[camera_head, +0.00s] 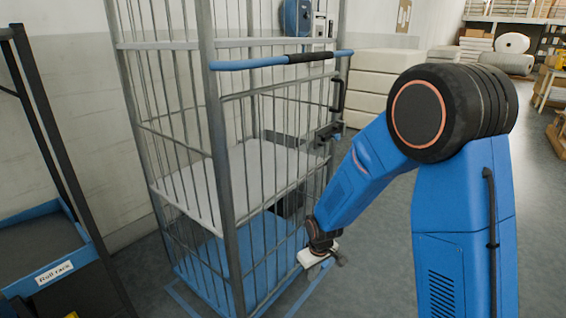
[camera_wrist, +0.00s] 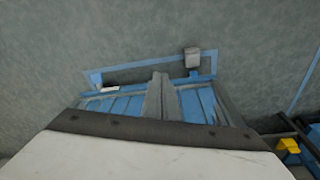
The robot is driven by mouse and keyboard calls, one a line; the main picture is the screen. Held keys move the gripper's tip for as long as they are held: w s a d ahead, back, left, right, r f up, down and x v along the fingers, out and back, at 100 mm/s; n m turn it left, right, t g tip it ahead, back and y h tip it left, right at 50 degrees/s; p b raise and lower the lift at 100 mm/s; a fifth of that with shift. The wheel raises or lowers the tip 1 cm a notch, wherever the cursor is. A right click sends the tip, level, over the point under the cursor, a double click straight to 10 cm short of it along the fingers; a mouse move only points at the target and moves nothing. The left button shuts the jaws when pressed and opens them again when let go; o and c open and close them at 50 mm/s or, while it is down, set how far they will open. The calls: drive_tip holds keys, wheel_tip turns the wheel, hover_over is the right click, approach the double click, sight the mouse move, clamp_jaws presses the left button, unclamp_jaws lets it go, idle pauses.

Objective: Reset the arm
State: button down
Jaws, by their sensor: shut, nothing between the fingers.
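My blue arm reaches down to the right front side of the tall wire roll cage (camera_head: 228,190). My gripper (camera_head: 332,262) is small and partly turned away in the head view, low beside the cage's lower front corner. I cannot tell whether it touches the bars. In the wrist view a pale body with a dark band fills the bottom, and a grey upright piece (camera_wrist: 157,97), seemingly my closed fingers, stands at its middle. Nothing is seen held.
The cage has a blue handle bar (camera_head: 250,63), a pale shelf and a blue base. A dark rack with a blue tray labelled "Roll rack" (camera_head: 54,272) stands at left. Pale stacked blocks (camera_head: 383,80) stand behind. Grey floor (camera_head: 375,285) is open between cage and arm.

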drive_tip(key=s+d+r+m+t, duration=0.1)
drive_tip(key=s+d+r+m, duration=0.1)
drive_tip(key=s+d+r, duration=0.6)
drive_tip(key=s+d+r+m+t, duration=0.1)
drive_tip(key=s+d+r, duration=0.15)
drive_tip(key=r, duration=0.95)
drive_tip(key=s+d+r+m, duration=0.1)
drive_tip(key=s+d+r, duration=0.1)
drive_tip(key=s, duration=0.4)
drive_tip(key=s+d+r+m, duration=0.1)
drive_tip(key=s+d+r, duration=0.2)
drive_tip(key=s, duration=0.3)
drive_tip(key=s+d+r+m+t, duration=0.1)
drive_tip(key=s+d+r, duration=0.2)
drive_tip(key=s, duration=0.3)
drive_tip(key=shift+r+m+h, duration=0.3)
drive_tip(key=shift+r, duration=0.1)
drive_tip(key=shift+s+d, duration=0.1)
